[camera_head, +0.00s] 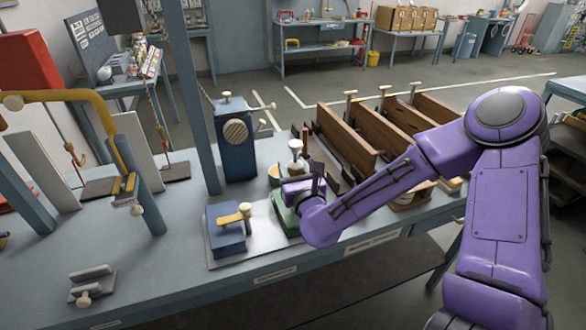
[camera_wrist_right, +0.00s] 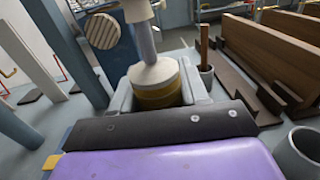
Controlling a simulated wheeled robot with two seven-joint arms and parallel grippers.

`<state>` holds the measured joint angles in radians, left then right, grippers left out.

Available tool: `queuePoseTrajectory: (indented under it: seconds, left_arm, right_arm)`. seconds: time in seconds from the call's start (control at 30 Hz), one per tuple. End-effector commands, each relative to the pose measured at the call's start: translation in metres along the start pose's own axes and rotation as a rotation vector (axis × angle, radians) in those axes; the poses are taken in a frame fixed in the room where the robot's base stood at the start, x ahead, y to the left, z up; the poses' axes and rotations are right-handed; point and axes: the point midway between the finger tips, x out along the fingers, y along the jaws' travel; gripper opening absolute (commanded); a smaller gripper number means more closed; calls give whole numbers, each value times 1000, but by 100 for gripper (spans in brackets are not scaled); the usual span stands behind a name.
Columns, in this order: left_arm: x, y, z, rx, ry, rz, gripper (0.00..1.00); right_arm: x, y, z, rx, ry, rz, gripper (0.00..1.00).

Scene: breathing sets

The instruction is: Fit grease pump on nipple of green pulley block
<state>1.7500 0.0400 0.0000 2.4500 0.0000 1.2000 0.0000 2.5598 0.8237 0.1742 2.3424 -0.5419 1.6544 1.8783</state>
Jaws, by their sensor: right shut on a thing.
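My right gripper (camera_wrist_right: 157,98) is shut on the grease pump (camera_wrist_right: 155,76), which has a cream collar, a yellow-brown band and a grey rod rising from it. In the head view the pump's pale top (camera_head: 296,147) stands roughly upright above my right gripper (camera_head: 306,183). The green pulley block (camera_head: 283,212) sits on a grey plate just below and left of the gripper, mostly covered by it. The nipple and the pump's lower end are hidden, so I cannot tell whether they touch. My left gripper is not in view.
A blue block (camera_head: 227,236) with a yellow lever stands left of the green one. A dark blue box (camera_head: 236,140) is behind, near a post (camera_head: 190,100). Brown wooden boards (camera_head: 345,140) stand to the right.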

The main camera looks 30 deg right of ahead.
Motion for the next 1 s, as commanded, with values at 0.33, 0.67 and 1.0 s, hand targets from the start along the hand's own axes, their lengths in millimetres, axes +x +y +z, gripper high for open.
queuePoseTrajectory:
  seconds: [0.33, 0.67, 1.0]
  left_arm:
    - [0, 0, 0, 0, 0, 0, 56]
    - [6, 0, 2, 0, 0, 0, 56]
    - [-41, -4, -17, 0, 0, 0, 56]
  right_arm:
    - [0, 0, 1, 1, -1, 0, 74]
    - [-14, 0, -2, 3, 0, 0, 74]
    - [-63, 0, 10, -12, 2, -4, 74]
